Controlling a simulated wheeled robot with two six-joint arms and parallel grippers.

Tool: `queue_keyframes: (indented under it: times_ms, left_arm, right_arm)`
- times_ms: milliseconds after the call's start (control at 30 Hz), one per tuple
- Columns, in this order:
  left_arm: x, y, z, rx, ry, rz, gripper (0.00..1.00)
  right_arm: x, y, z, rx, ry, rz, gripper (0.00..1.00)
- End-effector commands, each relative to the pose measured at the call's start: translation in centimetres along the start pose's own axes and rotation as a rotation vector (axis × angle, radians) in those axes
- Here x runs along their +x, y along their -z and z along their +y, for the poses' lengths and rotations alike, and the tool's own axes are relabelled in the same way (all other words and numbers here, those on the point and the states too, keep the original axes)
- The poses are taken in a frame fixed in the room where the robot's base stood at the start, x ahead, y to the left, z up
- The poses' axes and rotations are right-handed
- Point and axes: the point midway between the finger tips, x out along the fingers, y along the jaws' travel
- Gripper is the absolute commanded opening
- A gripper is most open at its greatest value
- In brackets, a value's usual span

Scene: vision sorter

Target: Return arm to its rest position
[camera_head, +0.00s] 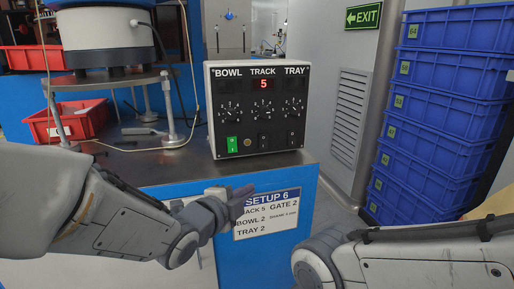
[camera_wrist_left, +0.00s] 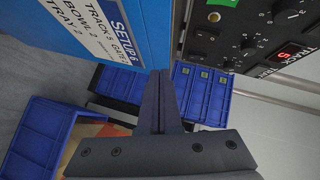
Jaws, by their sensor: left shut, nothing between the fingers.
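My left gripper (camera_head: 240,192) shows in the head view in front of the blue cabinet, beside the SETUP 6 label and below the control box. Its fingers are together with nothing between them. In the left wrist view the shut fingers (camera_wrist_left: 158,100) point up the picture, with the label (camera_wrist_left: 105,30) to their left. My right arm comes in at the lower right of the head view, but its gripper is outside the picture. The control box (camera_head: 258,108) has BOWL, TRACK and TRAY knobs, and its TRACK display reads 5. The left gripper is apart from its knobs.
The metal bench top (camera_head: 180,168) has its front edge just above my left gripper. Red bins (camera_head: 78,120) and a bowl feeder (camera_head: 105,40) stand at the left. Stacked blue crates (camera_head: 440,95) stand at the right. Grey floor shows between cabinet and crates.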

Motion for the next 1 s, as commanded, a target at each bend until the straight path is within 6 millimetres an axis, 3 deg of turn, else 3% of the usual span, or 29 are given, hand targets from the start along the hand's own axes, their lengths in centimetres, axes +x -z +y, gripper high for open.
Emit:
queue_keyframes:
  times_ms: [167, 267, 400, 633, 700, 733, 1000]
  left_arm:
    - [-2.8, 2.0, 4.5, -0.356, -0.314, -0.151, 0.00]
    - [-5.9, 3.2, 7.6, -0.553, -0.490, -0.283, 0.00]
    - [-11.2, 5.1, 11.0, -0.776, -0.702, -0.494, 0.00]
    - [-20.5, 7.7, 13.7, -0.986, -0.947, -0.846, 0.00]
    - [-23.4, 8.4, 13.8, -1.019, -1.004, -0.955, 0.00]
    - [-23.4, 8.7, 12.1, -1.021, -0.994, -0.947, 0.00]
    - [-25.0, 10.3, 4.9, -1.019, -0.991, -0.943, 0.00]
  right_arm:
    - [-2.4, 0.1, -0.2, 0.000, 0.000, 0.000, 0.66]
    - [-3.3, 0.2, -0.2, 0.000, 0.000, 0.000, 0.66]
    - [-4.5, 0.2, -0.3, 0.000, 0.000, 0.000, 0.66]
    - [-6.0, 0.3, -0.4, 0.000, 0.000, 0.000, 0.66]
    - [-6.5, 0.3, -0.5, 0.000, 0.000, 0.000, 0.66]
    - [-8.2, 0.4, -0.6, 0.000, 0.000, -0.001, 0.66]
    - [-15.8, 0.8, -1.1, 0.000, 0.000, 0.000, 0.66]
